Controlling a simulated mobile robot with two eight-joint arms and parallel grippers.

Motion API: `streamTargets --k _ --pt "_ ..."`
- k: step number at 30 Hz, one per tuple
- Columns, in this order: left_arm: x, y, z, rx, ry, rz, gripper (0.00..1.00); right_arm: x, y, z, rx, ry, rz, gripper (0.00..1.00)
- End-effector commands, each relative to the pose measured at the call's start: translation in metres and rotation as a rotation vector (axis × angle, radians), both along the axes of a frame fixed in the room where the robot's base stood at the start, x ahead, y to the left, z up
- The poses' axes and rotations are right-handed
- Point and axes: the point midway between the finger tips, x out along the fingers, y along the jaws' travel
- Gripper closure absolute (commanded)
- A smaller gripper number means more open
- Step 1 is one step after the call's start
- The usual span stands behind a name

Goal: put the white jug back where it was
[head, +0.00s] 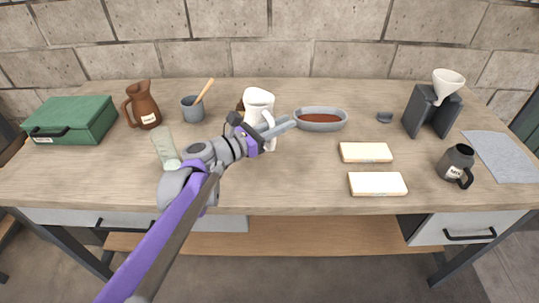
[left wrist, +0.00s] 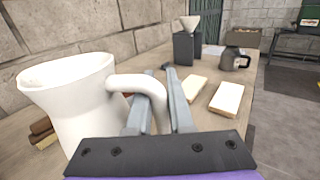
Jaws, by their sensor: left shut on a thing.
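The white jug (head: 257,101) is at the back middle of the wooden table, and its body and handle also show large in the left wrist view (left wrist: 72,102). My left gripper (head: 284,125) comes in from the front left and is shut on the jug's handle, which passes between the fingers in the left wrist view. The jug looks upright. Its lower part is partly hidden by my gripper, so I cannot tell whether it touches the table. My right gripper is in neither view.
Right of the jug is an oval dish (head: 320,126); brown blocks (left wrist: 42,132) lie behind it. A grey cup with a wooden stick (head: 192,110) and brown jug (head: 145,106) stand left. Two pale blocks (head: 366,153), a dark mug (head: 456,163) and a funnel stand (head: 431,112) are right.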

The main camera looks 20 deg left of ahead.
Motion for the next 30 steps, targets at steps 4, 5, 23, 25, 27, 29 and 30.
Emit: streamTargets --k 4,5,23,25,27,29,30 --pt "0.000 0.000 -0.025 0.000 0.000 0.000 1.00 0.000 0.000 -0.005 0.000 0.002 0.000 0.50" --pt "0.000 0.000 -0.028 0.000 0.000 0.000 1.00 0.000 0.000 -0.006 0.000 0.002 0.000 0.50" --pt "0.000 0.000 -0.078 -0.001 -0.001 0.000 1.00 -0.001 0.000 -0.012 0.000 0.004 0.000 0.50" --pt "0.000 0.000 -0.078 -0.001 -0.001 0.000 1.00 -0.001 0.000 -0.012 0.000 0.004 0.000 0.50" --pt "0.000 0.000 -0.078 -0.001 -0.001 0.000 1.00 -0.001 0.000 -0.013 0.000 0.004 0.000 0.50" --pt "0.000 0.000 -0.080 -0.001 -0.001 0.000 1.00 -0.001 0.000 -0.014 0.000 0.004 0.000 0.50" --pt "0.000 0.000 -0.080 0.000 0.000 0.000 0.73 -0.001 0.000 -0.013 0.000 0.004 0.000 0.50"
